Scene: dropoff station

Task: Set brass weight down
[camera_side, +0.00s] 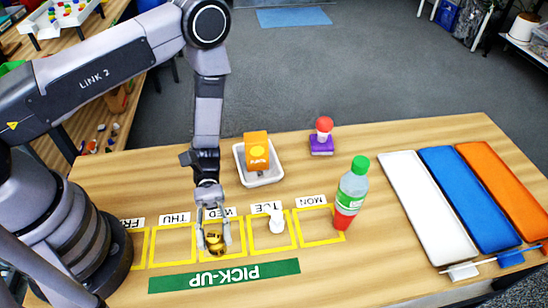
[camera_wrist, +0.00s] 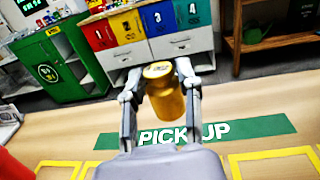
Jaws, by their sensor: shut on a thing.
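The brass weight (camera_side: 215,242) is a small golden cylinder with a narrower top. It is between the fingers of my gripper (camera_side: 213,238), low over the WED square (camera_side: 222,256) in the side view. In the wrist view the brass weight (camera_wrist: 166,92) sits between both fingertips of my gripper (camera_wrist: 160,88), which are shut on it. Whether its base touches the table cannot be told. The green PICK-UP strip (camera_side: 225,276) lies just in front of the squares.
A white piece (camera_side: 276,222) stands in the TUE square, and a bottle (camera_side: 351,194) at the MON square. Behind are a white tray (camera_side: 262,180) with an orange box (camera_side: 256,151) and a red-topped purple stamp (camera_side: 322,140). White, blue and orange trays lie right. The THU square (camera_side: 172,246) is empty.

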